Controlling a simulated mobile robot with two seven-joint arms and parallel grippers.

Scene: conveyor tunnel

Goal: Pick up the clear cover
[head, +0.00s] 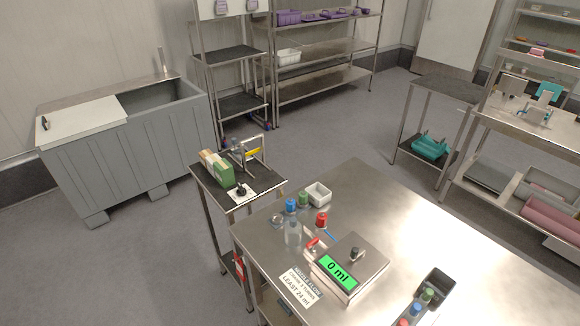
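A clear, see-through upright object (293,232) stands on the steel table (420,225) near its far left edge. It looks like the clear cover, but its exact shape is too small to tell. A blue-capped item (291,205) is just behind it. A small clear or metallic piece (277,218) is to its left. Neither of my grippers is in view.
A scale reading 0 ml (338,270), a label card (299,287), a red-capped item (321,219), a green item (303,199) and a white bin (318,193) are nearby. A black tray (434,287) holds coloured-capped items. The table's right side is clear.

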